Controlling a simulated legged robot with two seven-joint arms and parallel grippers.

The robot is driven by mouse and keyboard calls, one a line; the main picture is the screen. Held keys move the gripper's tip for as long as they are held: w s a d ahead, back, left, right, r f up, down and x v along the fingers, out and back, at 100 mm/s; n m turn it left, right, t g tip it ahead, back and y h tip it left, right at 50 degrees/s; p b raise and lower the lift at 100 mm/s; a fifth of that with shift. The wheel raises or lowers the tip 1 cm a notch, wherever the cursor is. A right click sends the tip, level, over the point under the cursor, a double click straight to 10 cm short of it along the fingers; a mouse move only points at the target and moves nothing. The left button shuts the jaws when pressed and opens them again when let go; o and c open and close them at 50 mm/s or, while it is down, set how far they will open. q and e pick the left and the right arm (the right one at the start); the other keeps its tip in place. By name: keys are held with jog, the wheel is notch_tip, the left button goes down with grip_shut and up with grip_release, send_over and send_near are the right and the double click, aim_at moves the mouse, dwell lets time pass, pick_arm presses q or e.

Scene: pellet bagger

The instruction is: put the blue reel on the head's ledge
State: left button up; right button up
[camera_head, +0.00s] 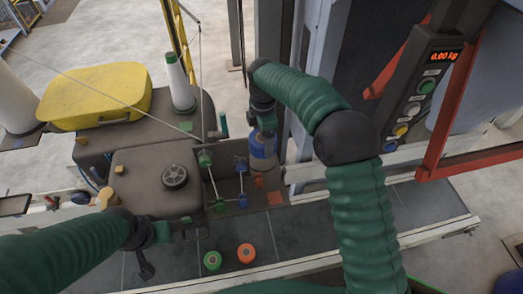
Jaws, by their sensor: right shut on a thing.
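The blue reel (263,152) is a blue cylinder with a paler band. My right gripper (265,125) is shut on it from above, at the far side of the machine head. The grey-brown machine head (140,195) has a dark knob on top. A dark ledge (250,190) lies at its right side, with an orange square on it. The reel is over or just behind the ledge's far edge; I cannot tell whether they touch. My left gripper (165,233) is at the head's near edge, small and dark; its jaws are unclear.
A green reel (212,261) and an orange reel (246,253) stand on the dark bench (290,235). Threads run past green and blue guides (220,205) beside the ledge. A white cone (179,82) and a yellow case (95,95) stand behind. A red frame (455,110) is at right.

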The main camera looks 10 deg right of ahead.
jog(key=f, duration=0.2)
jog(key=f+p, duration=0.1)
jog(key=f, duration=0.3)
jog(key=shift+w+a+p, duration=0.2)
jog(key=shift+w+p, duration=0.05)
jog(key=shift+p, duration=0.15)
jog(key=shift+w+f, duration=0.15)
jog(key=shift+f, duration=0.2)
jog(key=o, duration=1.5)
jog(key=shift+s+d+r, duration=0.1)
jog(key=shift+s+d, duration=0.05)
jog(key=shift+s, duration=0.1)
